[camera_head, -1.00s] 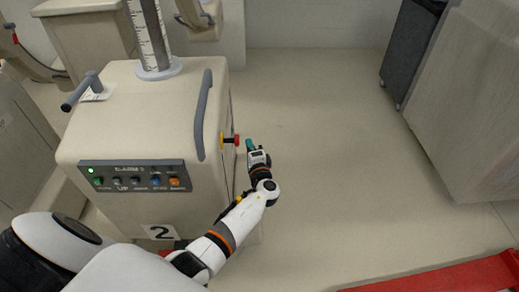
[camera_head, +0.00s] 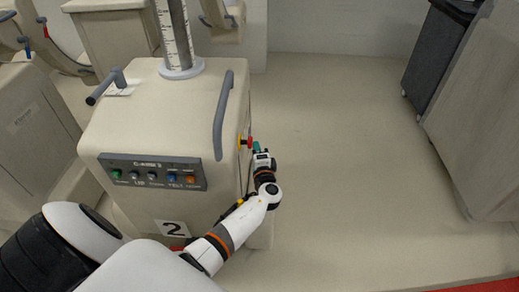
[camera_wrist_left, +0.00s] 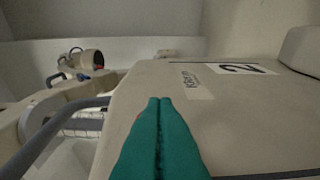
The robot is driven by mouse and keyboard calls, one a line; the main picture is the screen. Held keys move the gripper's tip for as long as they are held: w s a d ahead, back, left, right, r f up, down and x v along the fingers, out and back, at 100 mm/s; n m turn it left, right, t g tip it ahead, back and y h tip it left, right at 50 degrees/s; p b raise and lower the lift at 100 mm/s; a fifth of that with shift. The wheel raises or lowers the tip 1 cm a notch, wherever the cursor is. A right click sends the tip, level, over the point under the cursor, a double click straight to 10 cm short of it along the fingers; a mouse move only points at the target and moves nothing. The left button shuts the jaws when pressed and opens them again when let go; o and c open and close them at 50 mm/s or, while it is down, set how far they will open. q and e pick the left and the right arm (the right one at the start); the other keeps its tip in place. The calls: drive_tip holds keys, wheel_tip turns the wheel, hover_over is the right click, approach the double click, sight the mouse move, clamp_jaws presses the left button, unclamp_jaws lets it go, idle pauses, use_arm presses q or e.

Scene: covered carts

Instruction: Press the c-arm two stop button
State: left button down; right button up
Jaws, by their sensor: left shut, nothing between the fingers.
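The c-arm two cart (camera_head: 165,110) is a beige covered box with a "2" label low on its front. A red stop button (camera_head: 249,142) on a yellow base sticks out of its right side. My left gripper (camera_head: 256,146), with teal fingers, is shut and empty right beside the red button; I cannot tell whether it touches. In the left wrist view the shut fingers (camera_wrist_left: 159,140) point at the beige cart side, with a little red at their edges; the button is mostly hidden behind them. My right gripper is not in view.
A dark control panel (camera_head: 152,172) with coloured buttons is on the cart's front. A grey handle (camera_head: 222,100) runs along the top right edge. Other covered carts stand left and a grey bin (camera_head: 440,58) at right. The floor between is clear.

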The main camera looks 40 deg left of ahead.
use_arm(q)
drive_tip(key=shift+s, duration=0.1)
drive_tip(key=b+v, duration=0.1)
drive_tip(key=v, duration=1)
drive_tip(key=shift+s+d, duration=0.2)
drive_tip(key=shift+d, duration=0.15)
drive_tip(key=s+d+f+g+h+p, duration=0.1)
drive_tip(key=s+f+g+h, duration=0.15)
drive_tip(key=s+f, duration=0.45)
drive_tip(key=s+d+f+g+h+p, duration=0.1)
drive_tip(key=s+d+f+g+h, duration=0.15)
drive_tip(key=f, duration=0.75)
drive_tip(key=s+f+g+h+p, duration=0.25)
drive_tip(key=s+f, duration=0.25)
drive_tip(key=f, duration=0.4)
drive_tip(key=s+d+f+n+g+h+p, duration=0.1)
drive_tip(key=s+f, duration=0.4)
drive_tip(key=s, duration=0.8)
drive_tip(key=s+d+f+n+g+h+p, duration=0.1)
drive_tip(key=s+d+f+n+g+h, duration=0.1)
drive_tip(key=s, duration=1.2)
wheel_tip(320, 180, down, 3)
drive_tip(key=n+g+h, duration=0.1)
drive_tip(key=n+h, duration=0.1)
drive_tip(key=n, duration=0.1)
drive_tip(key=shift+s+f+n+p, duration=0.2)
drive_tip(key=shift+s+n+p, duration=0.1)
